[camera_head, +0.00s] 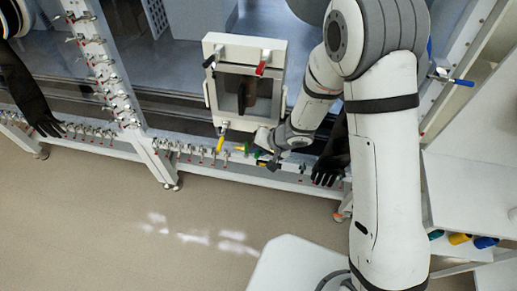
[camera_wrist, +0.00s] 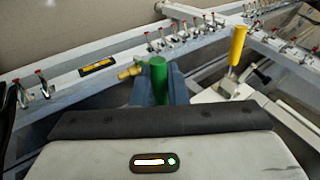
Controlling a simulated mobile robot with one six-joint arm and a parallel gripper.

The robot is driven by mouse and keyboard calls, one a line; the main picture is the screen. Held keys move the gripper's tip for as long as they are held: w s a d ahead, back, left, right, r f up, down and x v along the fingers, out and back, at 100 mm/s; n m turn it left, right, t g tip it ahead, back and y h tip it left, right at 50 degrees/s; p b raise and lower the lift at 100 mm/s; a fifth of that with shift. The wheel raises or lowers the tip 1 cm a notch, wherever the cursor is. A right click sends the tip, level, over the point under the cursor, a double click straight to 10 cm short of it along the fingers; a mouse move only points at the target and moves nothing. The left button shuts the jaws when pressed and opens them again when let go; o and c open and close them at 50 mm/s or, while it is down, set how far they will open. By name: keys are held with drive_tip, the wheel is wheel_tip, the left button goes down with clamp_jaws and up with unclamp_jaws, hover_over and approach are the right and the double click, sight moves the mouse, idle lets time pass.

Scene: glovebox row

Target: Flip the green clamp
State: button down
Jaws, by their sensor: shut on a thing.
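The green clamp's handle (camera_wrist: 158,74) stands upright between the jaws of my gripper (camera_wrist: 158,88) in the wrist view. The jaws are shut on it, and only the upper part of the handle shows. The clamp's base is hidden behind the jaws and my wrist housing. In the head view my gripper (camera_head: 268,158) is low beside the right lower corner of the small framed door, and a little of the green handle (camera_head: 261,163) shows by it.
A yellow-handled clamp (camera_head: 220,144) stands close to the left; it also shows in the wrist view (camera_wrist: 237,48). Red (camera_head: 261,66) and black (camera_head: 208,61) handles are on the door frame's top. A black glove (camera_head: 331,160) hangs right. Small clamps line the rail. The floor is clear.

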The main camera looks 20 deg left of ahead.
drive_tip(key=c, duration=1.5)
unclamp_jaws()
drive_tip(key=v, duration=0.7)
drive_tip(key=shift+d+r, duration=0.25)
drive_tip(key=shift+r, duration=0.1)
